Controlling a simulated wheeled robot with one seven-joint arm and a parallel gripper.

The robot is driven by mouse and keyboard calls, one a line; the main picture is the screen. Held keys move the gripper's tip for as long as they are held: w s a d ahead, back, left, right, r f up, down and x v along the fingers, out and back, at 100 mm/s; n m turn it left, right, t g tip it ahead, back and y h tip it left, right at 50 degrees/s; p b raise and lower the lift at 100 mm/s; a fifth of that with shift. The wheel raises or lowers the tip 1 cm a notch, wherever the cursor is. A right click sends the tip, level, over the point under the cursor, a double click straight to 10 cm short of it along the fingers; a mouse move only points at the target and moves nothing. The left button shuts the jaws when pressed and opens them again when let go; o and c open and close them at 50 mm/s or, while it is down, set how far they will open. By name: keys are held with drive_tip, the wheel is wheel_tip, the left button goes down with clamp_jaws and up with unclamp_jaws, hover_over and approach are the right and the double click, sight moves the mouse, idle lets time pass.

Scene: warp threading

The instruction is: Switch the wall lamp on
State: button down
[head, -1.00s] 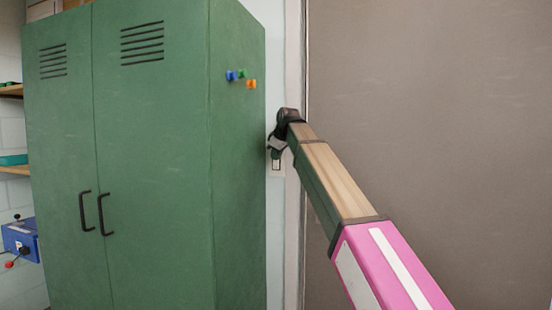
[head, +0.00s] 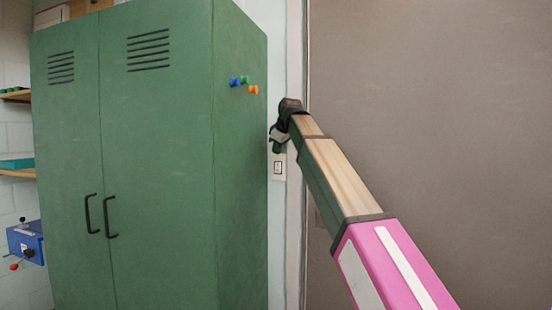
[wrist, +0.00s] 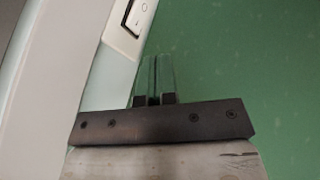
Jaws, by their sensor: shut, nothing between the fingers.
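A small pale wall switch (head: 278,168) with a dark-edged rocker sits on the narrow strip of wall between the green cabinet and the door frame. In the wrist view the switch (wrist: 136,16) is at the top, cut off by the picture's edge. My gripper (head: 276,147) is just above the switch in the head view and seems apart from it. In the wrist view its two thin fingers (wrist: 154,58) are together, with nothing between them, right of and below the switch. The lamp itself is not in view.
A tall green cabinet (head: 160,170) stands close on the left, with blue, green and orange knobs (head: 244,84) on its side. A grey-brown door (head: 440,120) fills the right. A blue box (head: 27,242) with levers is at far left. The gap around the switch is narrow.

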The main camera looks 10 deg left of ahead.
drive_tip(key=w+v, duration=0.1)
drive_tip(key=v, duration=0.5)
drive_tip(key=shift+r, duration=0.25)
drive_tip(key=shift+s, duration=0.1)
